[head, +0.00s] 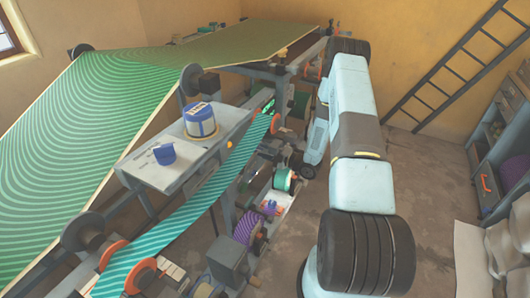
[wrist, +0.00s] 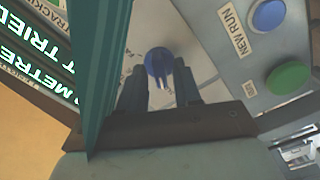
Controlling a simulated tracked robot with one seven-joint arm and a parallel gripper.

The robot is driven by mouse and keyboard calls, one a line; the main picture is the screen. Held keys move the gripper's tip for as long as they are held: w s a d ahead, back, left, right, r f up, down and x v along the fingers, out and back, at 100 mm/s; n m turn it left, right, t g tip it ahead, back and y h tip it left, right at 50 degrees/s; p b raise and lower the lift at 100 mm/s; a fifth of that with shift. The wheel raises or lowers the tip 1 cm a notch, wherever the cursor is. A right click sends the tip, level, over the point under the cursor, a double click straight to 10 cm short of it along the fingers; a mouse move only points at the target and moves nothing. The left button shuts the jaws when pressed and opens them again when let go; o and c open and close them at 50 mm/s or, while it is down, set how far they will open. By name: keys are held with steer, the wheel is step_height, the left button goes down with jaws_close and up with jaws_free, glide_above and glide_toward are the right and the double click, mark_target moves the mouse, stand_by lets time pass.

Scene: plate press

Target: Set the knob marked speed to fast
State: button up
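A round blue knob (wrist: 158,62) with a raised ridge sits on a pale grey panel, upper middle of the wrist view. Faint markings surround it, too blurred to read, so I cannot tell its name or setting. My gripper (wrist: 160,78) is open, its two dark fingers pointing at the panel, one on each side of the knob. A gap shows between the fingers; whether they touch the knob I cannot tell. In the head view the knob and my gripper's fingertips cannot be made out behind the machine and my arm.
A teal strip (wrist: 97,70) crosses the wrist view left of the fingers. A blue button (wrist: 268,15) near "NEW RUN" and a green button (wrist: 288,78) lie right. A lit text display (wrist: 35,65) is left.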

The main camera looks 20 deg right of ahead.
jaws_close()
steer(key=shift+m, duration=0.3)
steer(key=m, duration=0.5)
steer(key=shift+s, duration=0.1)
steer(key=m, duration=1.8)
steer(key=shift+d+m, duration=0.1)
steer(key=shift+m, duration=0.2)
stand_by(0.4)
steer(key=shift+o, duration=0.8)
jaws_free()
